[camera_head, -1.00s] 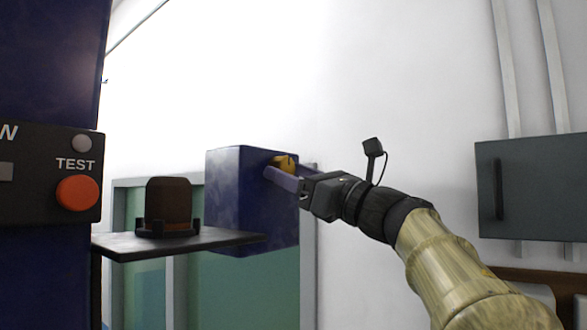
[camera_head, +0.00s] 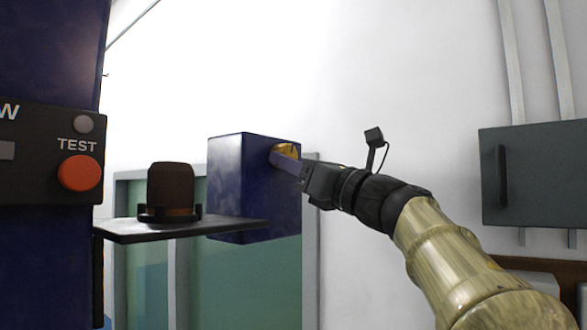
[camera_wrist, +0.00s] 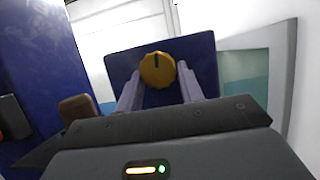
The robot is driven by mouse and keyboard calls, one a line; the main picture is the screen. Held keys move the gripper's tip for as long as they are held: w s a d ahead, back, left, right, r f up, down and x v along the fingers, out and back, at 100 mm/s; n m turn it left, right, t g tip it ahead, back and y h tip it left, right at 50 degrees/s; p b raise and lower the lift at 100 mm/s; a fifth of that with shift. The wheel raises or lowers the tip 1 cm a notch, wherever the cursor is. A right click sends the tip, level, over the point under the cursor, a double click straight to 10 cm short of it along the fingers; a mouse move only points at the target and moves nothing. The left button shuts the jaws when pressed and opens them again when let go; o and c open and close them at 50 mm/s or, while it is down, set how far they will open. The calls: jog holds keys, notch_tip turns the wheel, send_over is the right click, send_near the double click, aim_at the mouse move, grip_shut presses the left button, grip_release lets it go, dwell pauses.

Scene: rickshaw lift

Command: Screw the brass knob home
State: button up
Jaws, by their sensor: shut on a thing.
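The brass knob (camera_head: 285,151) sits on the right-hand face of a dark blue box (camera_head: 239,185). In the wrist view the brass knob (camera_wrist: 157,70) is round and ridged, with a dark line pointing up from its middle, and the blue box (camera_wrist: 205,52) is behind it. My gripper (camera_head: 279,157) reaches in from the right and is shut on the knob. The two pale fingers of my gripper (camera_wrist: 158,78) stand on either side of it. One finger hides part of the knob in the head view. Whether the knob touches the box face cannot be told.
A black shelf (camera_head: 225,227) with a brown capped object (camera_head: 171,191) stands left of the box. A blue column with a panel and orange TEST button (camera_head: 79,173) is at far left. A grey wall cabinet (camera_head: 535,175) is at right.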

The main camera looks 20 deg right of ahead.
jog(key=m+h, duration=0.3)
jog(key=m, duration=0.3)
jog(key=m+t+h+p, duration=0.1)
jog(key=m+h, duration=0.2)
jog(key=m, duration=0.3)
jog(key=s+r+m+h+p, duration=0.1)
jog(key=m+h, duration=0.2)
jog(key=m, duration=0.4)
jog(key=shift+a+r, duration=0.1)
jog(key=shift+a, duration=0.3)
jog(key=m, duration=0.2)
jog(key=m+g, duration=0.1)
jog(key=m, duration=0.1)
jog(key=m+h, duration=0.1)
jog(key=m, duration=0.1)
jog(key=shift+w+a+r+g, duration=0.1)
jog(key=shift+r+g, duration=0.15)
jog(key=shift+g, duration=0.15)
jog(key=m+g, duration=0.1)
jog(key=m, duration=0.1)
jog(key=m+g, duration=0.1)
jog(key=m, duration=0.1)
jog(key=shift+w+r+y, duration=0.1)
jog(key=shift+r+y, duration=0.05)
jog(key=shift+y, duration=0.15)
jog(key=shift+m, duration=0.5)
jog(key=shift+w+d+m+g, duration=0.1)
jog(key=shift+d+m+g, duration=0.1)
jog(key=shift+m+g, duration=0.45)
jog(key=o, duration=1)
